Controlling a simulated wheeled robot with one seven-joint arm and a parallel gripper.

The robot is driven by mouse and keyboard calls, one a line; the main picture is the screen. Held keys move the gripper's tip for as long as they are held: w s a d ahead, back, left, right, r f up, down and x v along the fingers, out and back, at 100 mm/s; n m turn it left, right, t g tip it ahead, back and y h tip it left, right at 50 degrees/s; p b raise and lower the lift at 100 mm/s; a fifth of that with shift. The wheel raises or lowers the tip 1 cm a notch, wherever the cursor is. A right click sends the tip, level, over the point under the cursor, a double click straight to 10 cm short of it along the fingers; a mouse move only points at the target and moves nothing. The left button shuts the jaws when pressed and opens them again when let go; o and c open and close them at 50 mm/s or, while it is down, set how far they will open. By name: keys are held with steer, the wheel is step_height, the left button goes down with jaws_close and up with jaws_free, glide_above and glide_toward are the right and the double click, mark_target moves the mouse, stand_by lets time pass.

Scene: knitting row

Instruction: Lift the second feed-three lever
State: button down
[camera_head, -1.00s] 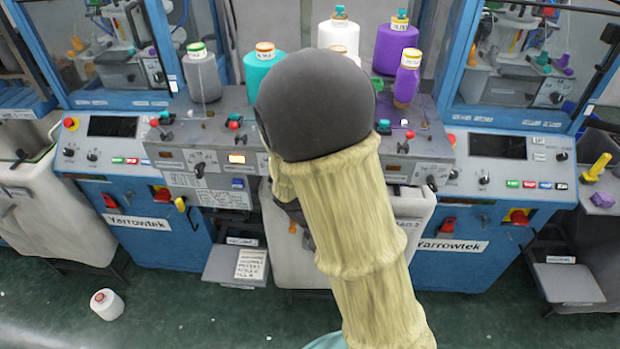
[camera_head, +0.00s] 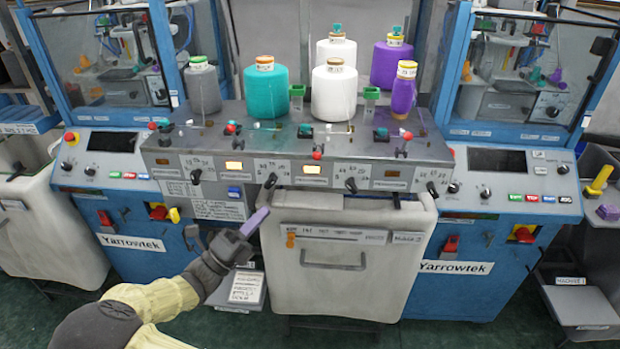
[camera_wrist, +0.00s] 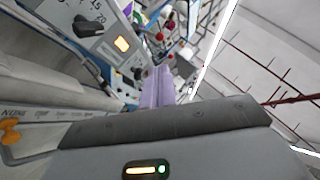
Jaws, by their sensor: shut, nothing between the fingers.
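The grey feed panel (camera_head: 215,142) runs across the machine with several small levers. A red-tipped lever (camera_head: 317,155) hangs low near the panel's middle, above a lit amber window (camera_head: 311,169). Another red-tipped lever (camera_head: 232,128) stands to its left, and one (camera_head: 407,136) stands to its right. I cannot read which is the second feed-three lever. My gripper (camera_head: 257,219), with purple fingers, is shut and empty, in front of and below the panel, apart from every lever. In the wrist view the purple fingers (camera_wrist: 158,86) point towards the panel, with red lever tips (camera_wrist: 160,37) beyond.
Yarn cones, including a teal one (camera_head: 266,92) and a white one (camera_head: 334,94), stand behind the levers. Black rotary knobs (camera_head: 350,186) line the panel's front. A pale bin (camera_head: 345,270) with a handle sits below, right of my gripper. Open air lies before the panel.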

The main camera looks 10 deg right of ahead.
steer(key=p, duration=0.3)
glide_toward(318, 153)
steer(key=x, duration=0.5)
steer(key=shift+w+d+f, duration=0.25)
steer(key=shift+f, duration=0.1)
